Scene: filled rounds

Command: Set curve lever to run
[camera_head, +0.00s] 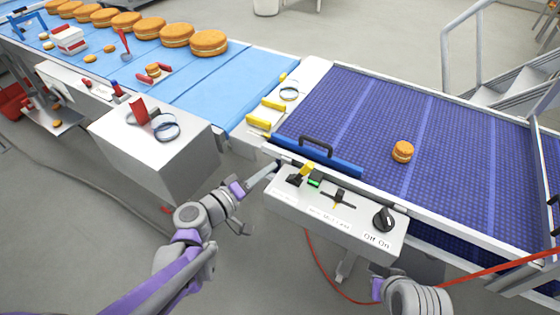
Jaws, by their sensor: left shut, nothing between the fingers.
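A pale control box (335,215) stands at the belt's near side. At its left end is a lever with a yellow handle (307,169) on a black base, beside a green patch (314,183). A black rotary knob (384,219) is at the right, above "Off On". The other labels are too small to read, so I cannot tell which lever is the curve lever. My left gripper (262,176) is shut and empty, just left of the box. My right arm shows at the lower right; its fingers are not visible.
A blue textured belt (460,150) carries one small filled round (402,152). A black handle (316,146) on a blue bar stands behind the box. A white cabinet (155,145) is at the left. A red cable (317,262) hangs below the box.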

